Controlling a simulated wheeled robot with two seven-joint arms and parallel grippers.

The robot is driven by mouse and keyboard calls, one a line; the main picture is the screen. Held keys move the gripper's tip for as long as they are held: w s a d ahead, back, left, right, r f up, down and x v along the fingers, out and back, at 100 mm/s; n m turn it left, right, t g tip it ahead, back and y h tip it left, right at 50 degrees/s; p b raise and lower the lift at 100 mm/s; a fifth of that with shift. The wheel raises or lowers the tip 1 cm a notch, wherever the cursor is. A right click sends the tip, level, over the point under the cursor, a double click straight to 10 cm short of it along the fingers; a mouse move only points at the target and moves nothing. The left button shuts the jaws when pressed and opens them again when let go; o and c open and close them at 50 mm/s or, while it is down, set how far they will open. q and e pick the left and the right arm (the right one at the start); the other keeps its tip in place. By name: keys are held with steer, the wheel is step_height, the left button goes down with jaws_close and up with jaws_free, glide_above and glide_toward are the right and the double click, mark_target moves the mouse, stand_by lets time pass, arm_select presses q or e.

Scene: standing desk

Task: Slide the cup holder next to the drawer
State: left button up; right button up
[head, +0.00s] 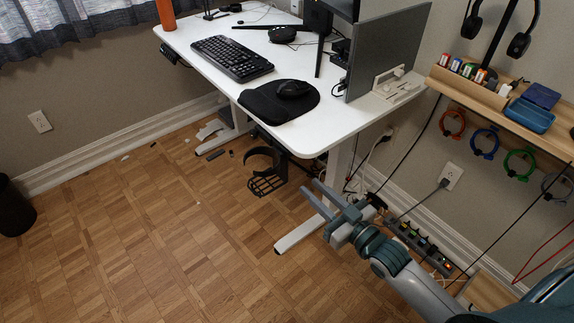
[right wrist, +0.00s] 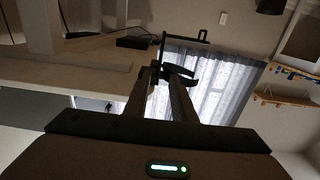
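The black cup holder (head: 267,182) hangs below the front edge of the white desk (head: 320,136), with an open ring above a slatted base. My right gripper (head: 309,187) is just right of it in the head view, with its two fingers apart and pointing toward it. In the right wrist view, the dark cup holder (right wrist: 178,72) appears beyond the fingertips (right wrist: 158,82); I cannot tell whether they touch it. No drawer can be made out clearly; the tabletop hides the desk's underside in the head view. My left gripper is not in view.
A desk leg and foot (head: 303,231) stand close to my right gripper. Cables and a power strip (head: 418,240) are at the right wall. A shelf (head: 500,105) with hanging coloured rings is above my right arm. The wooden floor at left is mostly clear.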

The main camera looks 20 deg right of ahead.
mark_target(287, 166)
steer(key=x, duration=1.1)
steer(key=shift+w+a, duration=0.1)
steer(key=shift+w, duration=0.25)
jaws_close()
steer(key=shift+f, duration=0.1)
stand_by(0.9)
